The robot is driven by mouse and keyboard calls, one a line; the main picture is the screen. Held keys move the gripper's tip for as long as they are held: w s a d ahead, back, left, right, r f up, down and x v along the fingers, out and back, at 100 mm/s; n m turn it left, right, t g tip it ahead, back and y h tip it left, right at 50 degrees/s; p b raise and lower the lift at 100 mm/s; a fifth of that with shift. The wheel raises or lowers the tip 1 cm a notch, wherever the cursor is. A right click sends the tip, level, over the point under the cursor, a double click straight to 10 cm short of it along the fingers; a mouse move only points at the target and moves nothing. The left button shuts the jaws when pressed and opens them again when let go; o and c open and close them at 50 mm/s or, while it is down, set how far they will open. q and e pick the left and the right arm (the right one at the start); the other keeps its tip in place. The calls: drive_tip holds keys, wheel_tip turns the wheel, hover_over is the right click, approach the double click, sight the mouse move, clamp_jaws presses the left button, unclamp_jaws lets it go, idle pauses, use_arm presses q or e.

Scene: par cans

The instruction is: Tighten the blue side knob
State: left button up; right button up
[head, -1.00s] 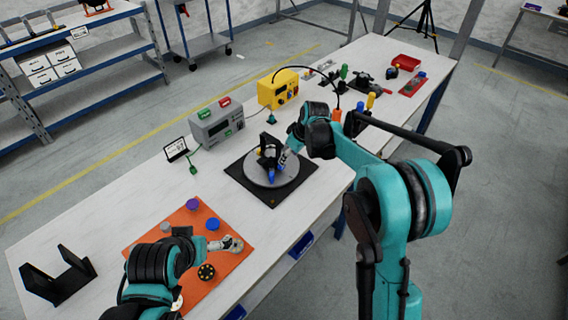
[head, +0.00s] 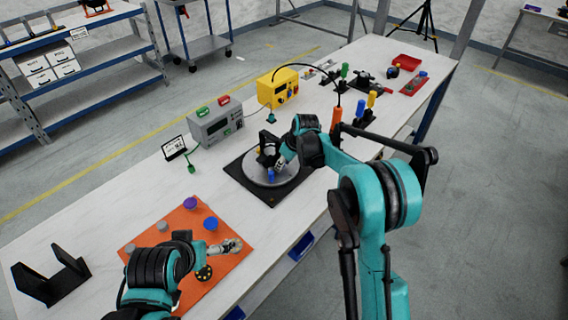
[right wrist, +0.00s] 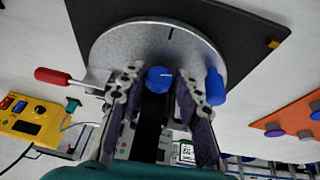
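A grey round turntable (head: 288,181) stands on a black square plate (head: 252,188) and carries a black fixture (head: 266,156). My right gripper (right wrist: 161,75) is over the turntable. In the right wrist view, a round blue knob (right wrist: 159,79) lies between its two spread fingers, with narrow gaps at its sides. A second blue part (right wrist: 215,88) is just outside the right-hand finger, and a red handle (right wrist: 52,77) sticks out at the left. In the head view one blue part (head: 271,174) shows beside my gripper. My left gripper (head: 236,244) is over the orange mat (head: 226,263); its fingers are too small to judge.
A grey box (head: 216,124) and a yellow box (head: 278,88) with a black cable stand behind the turntable. Blue, purple and grey caps lie on the orange mat. Upright colored-handled tools (head: 359,108) stand right of my right gripper. A black bracket (head: 52,278) is at the left.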

clamp_jaws()
drive_tip(key=shift+w+d+r+g+y+p, duration=0.1)
drive_tip(key=shift+w+d+g+y+p, duration=0.1)
drive_tip(key=shift+g+y+p, duration=0.25)
drive_tip(key=shift+d+m+g+y, duration=0.1)
drive_tip(key=shift+m+g+y, duration=0.2)
drive_tip(key=shift+g+y, duration=0.15)
drive_tip(key=shift+w+f+m+g+y+p, duration=0.1)
drive_tip(key=shift+m+g+y+p, duration=0.1)
drive_tip(key=shift+g+y, duration=0.3)
drive_tip(key=shift+f+m+g+y+p, duration=0.1)
drive_tip(key=shift+g+y+p, duration=0.05)
drive_tip(key=shift+g+y, duration=0.35)
drive_tip(key=o, duration=0.6)
unclamp_jaws()
drive_tip(key=shift+o, duration=0.2)
drive_tip(key=shift+d+r, duration=0.1)
drive_tip(key=v, duration=1.1)
drive_tip(key=shift+d+r, duration=0.25)
drive_tip(key=shift+r, duration=0.1)
